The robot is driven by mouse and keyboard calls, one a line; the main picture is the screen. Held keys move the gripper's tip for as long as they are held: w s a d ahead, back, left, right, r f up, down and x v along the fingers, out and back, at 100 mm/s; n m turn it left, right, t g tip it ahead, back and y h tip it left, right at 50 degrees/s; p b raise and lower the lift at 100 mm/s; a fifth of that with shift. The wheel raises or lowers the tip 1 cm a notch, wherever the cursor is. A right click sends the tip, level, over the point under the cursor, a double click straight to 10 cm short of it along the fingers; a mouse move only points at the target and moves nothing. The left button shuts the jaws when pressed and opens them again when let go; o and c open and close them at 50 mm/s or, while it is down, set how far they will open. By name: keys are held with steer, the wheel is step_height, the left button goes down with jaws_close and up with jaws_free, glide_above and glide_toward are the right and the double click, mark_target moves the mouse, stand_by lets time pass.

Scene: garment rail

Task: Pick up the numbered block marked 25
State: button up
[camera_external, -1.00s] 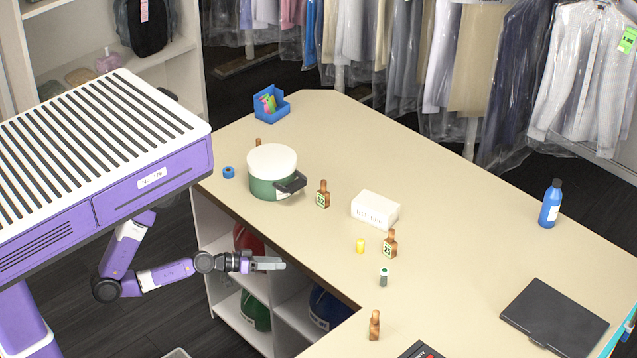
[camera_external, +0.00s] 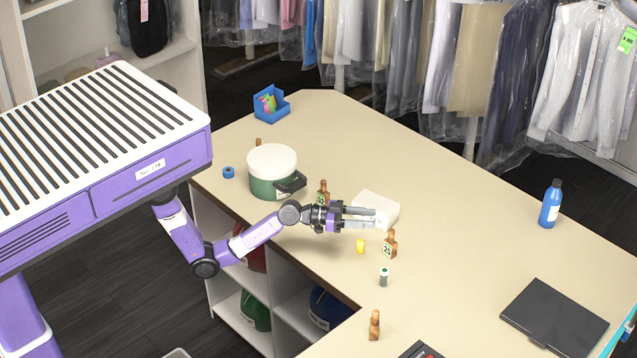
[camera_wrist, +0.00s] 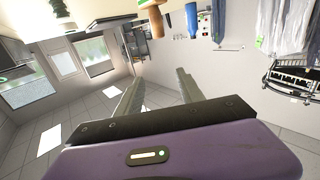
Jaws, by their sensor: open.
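The block marked 25 (camera_external: 390,247) is a small wooden, bottle-shaped block with a white number label. It stands upright on the table, right of the yellow cylinder, in the external view. My gripper (camera_external: 374,217) is open and empty, with two grey fingers pointing right over the table. In that view the fingertips are up and left of the block and overlap the white box. In the wrist view the fingers (camera_wrist: 160,92) are spread apart. A brown shape shows at its top edge; I cannot tell whether it is this block.
Another numbered wooden block (camera_external: 323,190) stands behind my wrist, next to the green pot (camera_external: 265,180). A plain-looking wooden block (camera_external: 374,325) stands nearer the front.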

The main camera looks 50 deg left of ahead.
steer(key=w+r, duration=0.1)
glide_toward(392, 233)
steer(key=w+d, duration=0.1)
steer(key=w, duration=0.1)
steer(key=shift+f+p+x, duration=0.15)
steer(key=shift+x, duration=1.15)
steer(key=shift+f+p+x, duration=0.1)
steer(key=shift+f+x, duration=0.1)
steer(key=shift+x, duration=1.15)
steer(key=shift+f+p+x, duration=0.15)
steer(key=shift+x, duration=1.15)
steer(key=shift+w, duration=0.1)
jaws_close()
